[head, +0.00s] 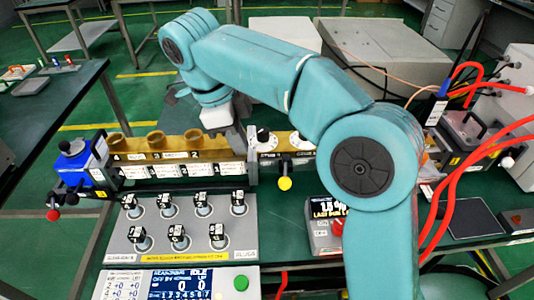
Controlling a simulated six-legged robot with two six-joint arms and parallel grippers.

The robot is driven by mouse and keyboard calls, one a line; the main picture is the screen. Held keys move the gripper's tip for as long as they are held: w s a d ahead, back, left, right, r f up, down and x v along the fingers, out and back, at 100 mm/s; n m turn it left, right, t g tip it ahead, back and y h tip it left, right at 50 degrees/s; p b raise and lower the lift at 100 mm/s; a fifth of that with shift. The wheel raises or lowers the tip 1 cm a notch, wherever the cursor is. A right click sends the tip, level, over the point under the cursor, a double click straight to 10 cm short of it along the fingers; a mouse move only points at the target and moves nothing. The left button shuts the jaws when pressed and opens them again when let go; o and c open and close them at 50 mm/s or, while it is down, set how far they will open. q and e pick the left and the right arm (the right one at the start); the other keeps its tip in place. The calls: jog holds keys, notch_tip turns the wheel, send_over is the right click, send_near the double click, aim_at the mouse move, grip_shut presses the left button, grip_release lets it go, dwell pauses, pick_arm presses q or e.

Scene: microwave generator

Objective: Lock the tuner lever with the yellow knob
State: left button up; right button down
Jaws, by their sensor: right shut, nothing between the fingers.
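The yellow knob (284,184) hangs at the lower end of a short lever below the right part of the brass-coloured waveguide bar (178,156). White tuner dials (265,136) sit on the bar just above and beside the lever. My right arm arches over the bench from the lower right. Its gripper (236,148) points down at the bar, left of the yellow knob and apart from it. The gripper is shut and empty. Its tips are small and partly blend with the bar, so contact with the bar is unclear. My left gripper is not visible.
A grey panel (190,250) with several black-capped sample posts (204,206) lies in front of the bar. A blue-topped unit (74,160) with a red knob (53,215) is at the left end. Red hoses (450,190) and a white cabinet (515,110) stand right.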

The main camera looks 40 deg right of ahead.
aim_at(286, 172)
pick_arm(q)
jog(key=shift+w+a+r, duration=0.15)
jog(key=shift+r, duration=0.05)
pick_arm(e)
jog(key=s+d+f, duration=0.3)
jog(key=d+f, duration=0.2)
jog(key=f, duration=0.4)
jog(key=shift+f+g, duration=0.3)
jog(key=shift+f, duration=0.05)
jog(key=shift+d, duration=0.1)
pick_arm(q)
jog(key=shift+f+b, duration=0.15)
jog(key=shift+b, duration=0.25)
pick_arm(e)
jog(key=shift+s, duration=0.1)
jog(key=shift+s+d+n, duration=0.1)
jog(key=shift+s+n, duration=0.1)
jog(key=shift+n, duration=0.2)
